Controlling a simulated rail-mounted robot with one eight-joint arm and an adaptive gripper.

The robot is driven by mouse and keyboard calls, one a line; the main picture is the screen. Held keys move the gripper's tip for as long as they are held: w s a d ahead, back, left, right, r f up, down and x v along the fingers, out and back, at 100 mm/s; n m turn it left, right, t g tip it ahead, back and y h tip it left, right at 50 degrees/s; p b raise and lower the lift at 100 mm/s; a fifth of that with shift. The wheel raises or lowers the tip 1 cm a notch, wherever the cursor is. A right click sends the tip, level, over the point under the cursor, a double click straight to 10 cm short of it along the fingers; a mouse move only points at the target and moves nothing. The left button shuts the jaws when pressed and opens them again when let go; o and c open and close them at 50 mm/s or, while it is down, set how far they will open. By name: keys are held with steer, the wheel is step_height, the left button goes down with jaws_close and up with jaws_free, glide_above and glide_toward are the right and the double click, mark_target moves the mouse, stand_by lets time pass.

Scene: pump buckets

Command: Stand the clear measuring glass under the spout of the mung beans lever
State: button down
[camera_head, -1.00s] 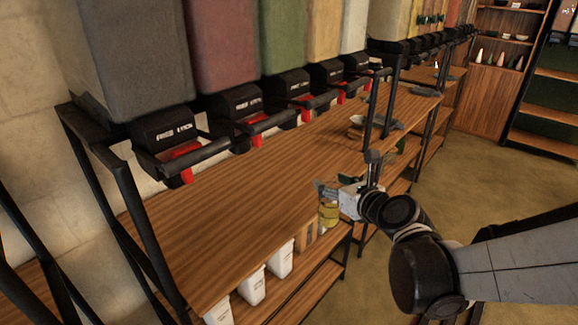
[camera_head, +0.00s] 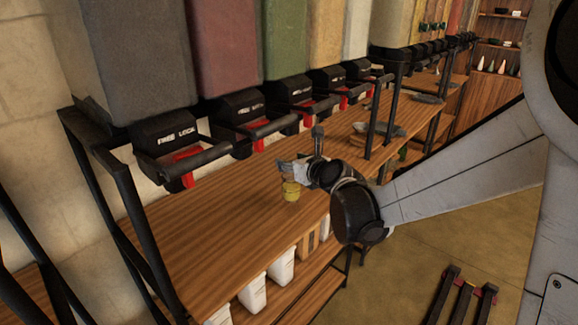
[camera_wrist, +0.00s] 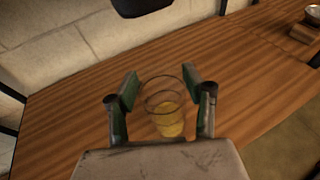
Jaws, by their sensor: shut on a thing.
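The clear measuring glass (camera_wrist: 165,122), yellowish in its lower part, is upright between the two green-lined fingers of my gripper (camera_wrist: 162,88) in the wrist view. My gripper is shut on it. In the head view the glass (camera_head: 291,190) shows below my gripper (camera_head: 290,171), over the wooden counter; I cannot tell whether it touches the wood. A row of black dispensers with red parts and lever bars, such as the left one (camera_head: 165,135) and the one under the green hopper (camera_head: 292,92), stands behind it. No readable label tells which is mung beans.
The wooden counter (camera_head: 215,205) is clear on the left. A black upright post (camera_head: 373,120) and a grey scoop-like thing with a bowl (camera_head: 375,128) stand to the right. White bins (camera_head: 252,294) sit on the shelf below. Lever bars jut out above the counter.

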steer(key=shift+w+a, duration=0.2)
steer(key=shift+w, duration=0.2)
steer(key=f, duration=0.2)
steer(key=w+f, duration=0.1)
steer(key=shift+a+f+b, duration=0.1)
steer(key=shift+a+b, duration=0.15)
steer(key=shift+b, duration=0.1)
steer(key=shift+f, duration=0.1)
steer(key=shift+f, duration=0.2)
steer(key=c, duration=0.9)
jaws_free()
steer(key=shift+r, duration=0.1)
